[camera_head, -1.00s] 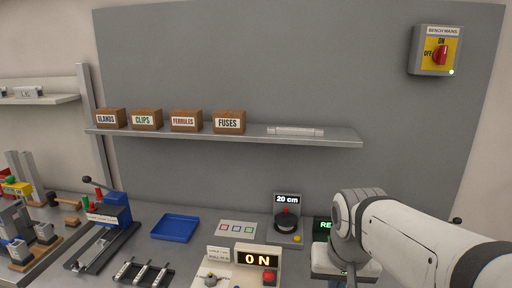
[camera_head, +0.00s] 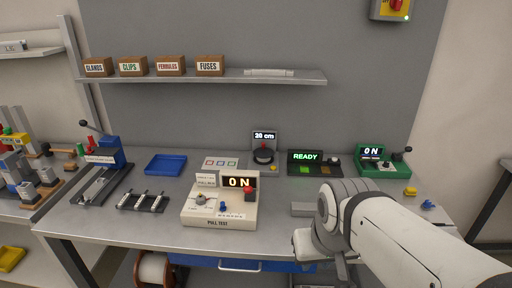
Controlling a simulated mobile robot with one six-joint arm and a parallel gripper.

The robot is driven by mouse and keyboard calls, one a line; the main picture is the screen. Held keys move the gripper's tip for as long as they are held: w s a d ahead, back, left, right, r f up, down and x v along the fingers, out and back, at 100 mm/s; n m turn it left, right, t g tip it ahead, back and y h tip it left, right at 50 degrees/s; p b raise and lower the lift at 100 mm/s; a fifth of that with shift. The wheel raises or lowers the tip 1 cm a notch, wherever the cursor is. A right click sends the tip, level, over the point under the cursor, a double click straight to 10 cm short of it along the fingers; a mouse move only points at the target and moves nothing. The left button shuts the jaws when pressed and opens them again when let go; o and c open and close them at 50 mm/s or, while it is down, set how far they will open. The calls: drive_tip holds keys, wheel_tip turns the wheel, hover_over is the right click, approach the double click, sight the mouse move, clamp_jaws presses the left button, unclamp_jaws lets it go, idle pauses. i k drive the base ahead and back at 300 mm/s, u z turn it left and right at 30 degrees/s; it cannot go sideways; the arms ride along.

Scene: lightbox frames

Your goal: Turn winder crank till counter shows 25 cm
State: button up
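The winder (camera_head: 264,146) is a small grey unit at the back of the bench, with a dark round disc, a red knob on it and a yellow button at its base. Its lit counter (camera_head: 264,135) shows a two-digit reading in cm that looks like 20, but the second digit is blurred. My gripper (camera_head: 341,272) is at the lower right, in front of the bench, below and to the right of the winder and well apart from it. Its fingertips are mostly hidden or out of frame, so their opening does not show.
A READY unit (camera_head: 315,162) and a green crank box (camera_head: 382,161) stand right of the winder. A cream pull-test box (camera_head: 219,205) is in front of it. A blue tray (camera_head: 166,165) lies to the left. A shelf (camera_head: 210,77) with labelled boxes is above.

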sight(263, 155)
drive_tip(key=k, duration=0.7)
drive_tip(key=z, duration=0.75)
drive_tip(key=i, duration=1.6)
drive_tip(key=u, duration=0.35)
